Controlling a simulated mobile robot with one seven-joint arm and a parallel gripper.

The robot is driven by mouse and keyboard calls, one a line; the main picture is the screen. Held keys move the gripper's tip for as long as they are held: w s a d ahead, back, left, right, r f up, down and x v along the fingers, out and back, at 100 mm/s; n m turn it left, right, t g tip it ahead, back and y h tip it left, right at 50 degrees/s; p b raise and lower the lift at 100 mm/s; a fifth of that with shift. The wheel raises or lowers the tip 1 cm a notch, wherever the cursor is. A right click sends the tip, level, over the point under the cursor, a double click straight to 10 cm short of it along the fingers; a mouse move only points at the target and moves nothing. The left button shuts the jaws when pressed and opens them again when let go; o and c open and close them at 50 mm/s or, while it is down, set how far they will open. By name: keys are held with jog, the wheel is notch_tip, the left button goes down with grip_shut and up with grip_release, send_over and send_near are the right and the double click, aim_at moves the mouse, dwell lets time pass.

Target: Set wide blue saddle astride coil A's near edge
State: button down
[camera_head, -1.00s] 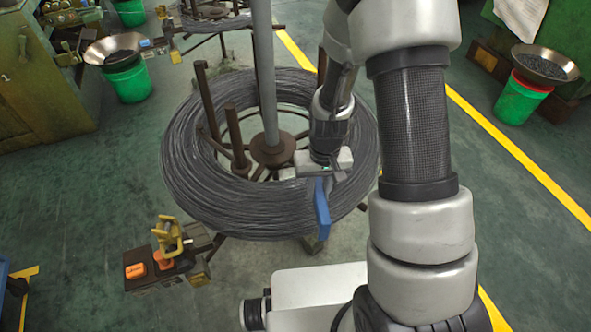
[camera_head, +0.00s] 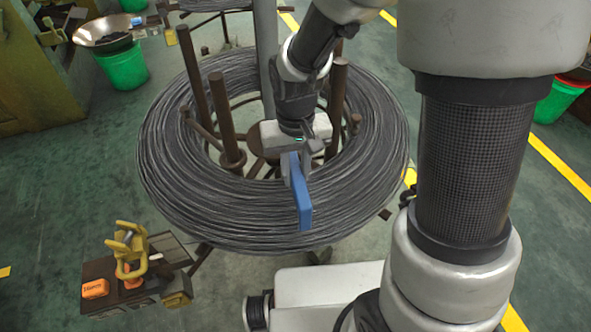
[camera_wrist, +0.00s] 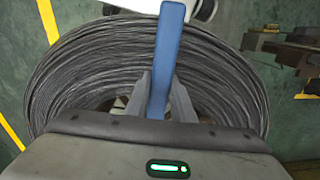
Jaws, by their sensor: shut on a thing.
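The blue saddle (camera_head: 303,203) is in my gripper (camera_head: 303,152), which is shut on it. In the wrist view the saddle (camera_wrist: 168,50) stands out between the two fingers (camera_wrist: 158,97). The large coil of dark wire (camera_head: 190,205) lies around a central post on a stand. In the head view the saddle hangs over the coil's near side, its lower end near the outer edge. Whether it touches the wire I cannot tell. The coil also fills much of the wrist view (camera_wrist: 80,75).
Upright brown rods (camera_head: 222,120) and the grey post (camera_head: 266,60) stand inside the coil. A small bench (camera_head: 150,285) with a yellow clamp (camera_head: 127,245) and an orange box (camera_head: 95,289) is at the lower left. A green bucket (camera_head: 124,68) stands at the upper left.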

jog(key=shift+f+b, duration=2.85)
jog(key=shift+f, duration=1.55)
jog(key=c, duration=1.4)
grip_release()
jog(key=shift+c, duration=0.2)
notch_tip(320, 180, up, 18)
jog(key=p, duration=0.6)
jog(key=shift+f, duration=0.2)
notch_tip(320, 180, up, 7)
jog(key=p, duration=0.6)
jog(key=shift+f, duration=0.1)
